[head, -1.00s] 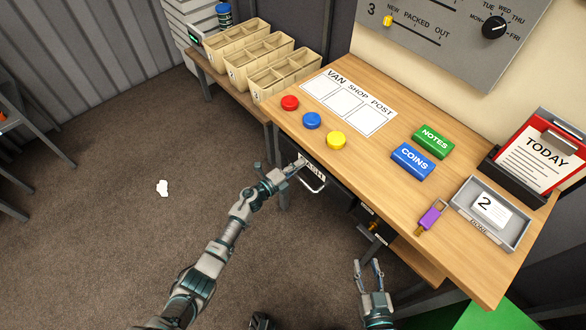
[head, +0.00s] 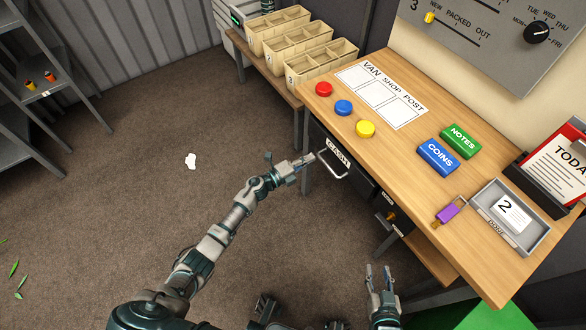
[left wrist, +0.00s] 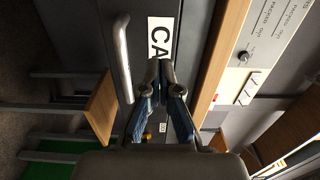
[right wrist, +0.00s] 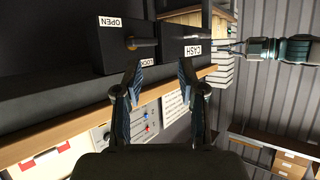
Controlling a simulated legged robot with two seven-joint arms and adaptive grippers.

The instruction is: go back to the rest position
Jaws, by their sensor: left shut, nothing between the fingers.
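My left gripper (head: 308,162) is shut and empty, just left of the metal handle (head: 345,172) of the drawer labelled CASH (head: 338,153) under the desk. In the left wrist view, my left gripper (left wrist: 160,66) has its fingertips together in front of the drawer front, beside the handle (left wrist: 122,60). My right gripper (head: 378,272) is low in front of the desk, its fingers apart and empty. In the right wrist view, my right gripper (right wrist: 158,75) shows a clear gap between its fingers, with the drawer front (right wrist: 182,46) beyond.
Wooden crates (head: 322,65) stand behind left. A shelf (head: 45,92) is at far left. The floor left of my arm is mostly open.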

